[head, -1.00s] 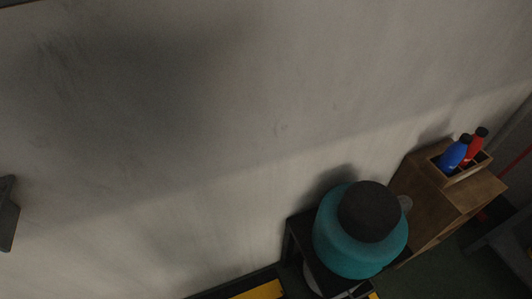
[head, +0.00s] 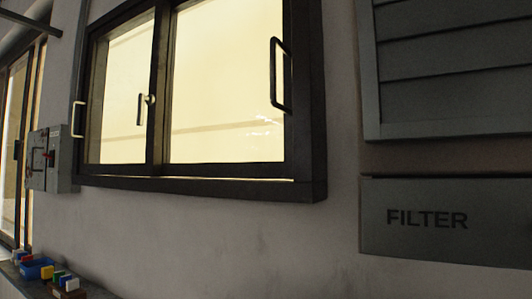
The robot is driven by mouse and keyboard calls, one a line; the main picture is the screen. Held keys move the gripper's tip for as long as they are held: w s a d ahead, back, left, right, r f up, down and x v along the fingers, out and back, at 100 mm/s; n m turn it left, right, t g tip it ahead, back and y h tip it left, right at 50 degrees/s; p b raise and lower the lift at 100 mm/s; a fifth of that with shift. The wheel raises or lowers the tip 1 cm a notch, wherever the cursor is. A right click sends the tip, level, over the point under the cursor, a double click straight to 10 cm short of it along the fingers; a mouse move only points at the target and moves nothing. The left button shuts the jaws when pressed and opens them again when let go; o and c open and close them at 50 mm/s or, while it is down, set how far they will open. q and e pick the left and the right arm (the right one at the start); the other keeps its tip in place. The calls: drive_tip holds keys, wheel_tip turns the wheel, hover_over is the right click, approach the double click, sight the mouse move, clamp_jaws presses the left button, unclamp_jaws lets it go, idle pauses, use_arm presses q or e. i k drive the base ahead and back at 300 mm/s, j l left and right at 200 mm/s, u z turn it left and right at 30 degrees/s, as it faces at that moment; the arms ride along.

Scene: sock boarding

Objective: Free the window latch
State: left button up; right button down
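A dark-framed window (head: 189,176) with two bright panes is on the wall in the head view. A dark D-shaped pull handle (head: 274,75) is on the right side of the frame, and a pale one (head: 77,119) is on the left side. I cannot tell whether the latch is engaged. Neither gripper shows in the head view.
A grey panel marked FILTER (head: 440,220) is on the wall at right, below a louvred vent (head: 455,75). A grey box with a red switch (head: 62,160) is at left. A blue bin (head: 38,268) and small coloured items stand on a ledge at lower left.

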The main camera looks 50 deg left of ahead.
sight(149, 100)
drive_tip(key=u, duration=2.4)
